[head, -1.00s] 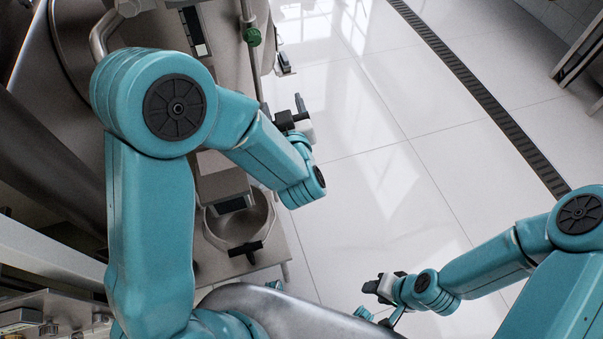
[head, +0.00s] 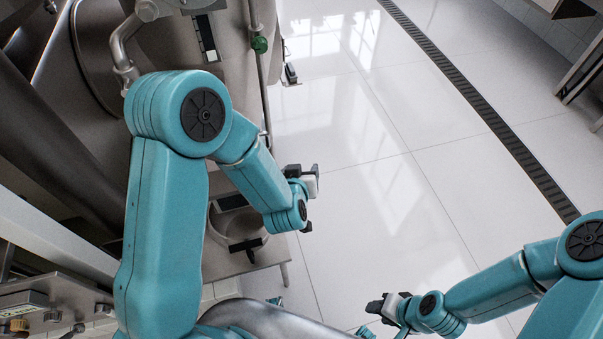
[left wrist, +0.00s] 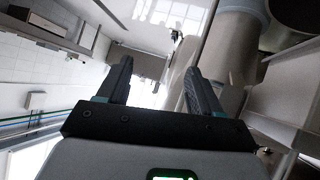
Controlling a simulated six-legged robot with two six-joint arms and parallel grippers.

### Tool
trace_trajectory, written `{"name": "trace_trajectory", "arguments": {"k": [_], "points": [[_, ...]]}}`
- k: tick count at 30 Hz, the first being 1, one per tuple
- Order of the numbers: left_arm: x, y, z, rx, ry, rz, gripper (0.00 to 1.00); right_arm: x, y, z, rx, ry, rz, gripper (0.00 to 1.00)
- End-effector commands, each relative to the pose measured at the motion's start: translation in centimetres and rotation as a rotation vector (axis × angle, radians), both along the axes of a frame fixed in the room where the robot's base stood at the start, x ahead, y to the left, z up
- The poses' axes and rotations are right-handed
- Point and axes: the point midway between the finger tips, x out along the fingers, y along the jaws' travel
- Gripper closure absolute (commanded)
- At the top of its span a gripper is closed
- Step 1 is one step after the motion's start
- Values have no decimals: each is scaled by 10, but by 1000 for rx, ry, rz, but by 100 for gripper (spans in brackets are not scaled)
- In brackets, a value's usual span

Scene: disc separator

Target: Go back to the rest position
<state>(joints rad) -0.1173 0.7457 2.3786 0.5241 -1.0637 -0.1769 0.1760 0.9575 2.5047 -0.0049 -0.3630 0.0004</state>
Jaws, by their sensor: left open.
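My left gripper (head: 312,174) is at the end of the bent left arm, over the floor just right of the metal machine in the head view. In the left wrist view its two dark fingers (left wrist: 156,88) stand apart with nothing between them. My right gripper (head: 376,306) is low in the head view, over the tiles, pointing left. Its fingers are small and seen from an angle, so I cannot tell whether they are apart. I see nothing held in it.
The steel disc separator machine (head: 228,38) fills the left side, with a green knob (head: 260,45) on a pipe. A metal stand (head: 270,255) is below the left forearm. A dark floor drain (head: 480,105) crosses the white tiles (head: 360,220), which are otherwise clear.

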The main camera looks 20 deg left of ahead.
Motion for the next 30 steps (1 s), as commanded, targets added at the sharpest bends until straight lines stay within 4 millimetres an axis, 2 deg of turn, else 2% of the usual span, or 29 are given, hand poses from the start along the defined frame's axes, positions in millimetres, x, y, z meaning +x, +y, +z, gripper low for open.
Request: {"name": "trace_trajectory", "arguments": {"k": [13, 15, 17, 18, 20, 21, 23, 24, 27, 30], "points": [[1, 1, 0, 1, -1, 1, 35, 0, 0, 0, 0, 0, 0, 57], [0, 8, -3, 1, 9, 15, 35, 0, 0, 1, 0, 0, 0, 57], [-6, 21, -15, 3, 44, 44, 35, 0, 0, 4, 0, 0, 0, 57], [-16, 31, -29, 4, 87, 57, 35, 0, 0, 7, 0, 0, 0, 57], [-39, 34, -60, -24, 189, 26, 35, 0, 0, 11, 0, 0, 0, 57], [-59, 29, -80, -62, 274, -16, 35, 0, 0, 12, 0, 0, 0, 57], [-90, 14, -106, -136, 405, -89, 35, 0, 0, 14, 0, 0, 0, 57], [-113, 2, -119, -186, 488, -140, 35, 0, 0, 15, 0, 0, 0, 57], [-163, -25, -137, -288, 673, -261, 35, 0, 0, 16, 0, 0, 0, 57], [-198, -45, -139, -346, 803, -363, 35, 0, 0, 15, 0, 0, 0, 57]]}}
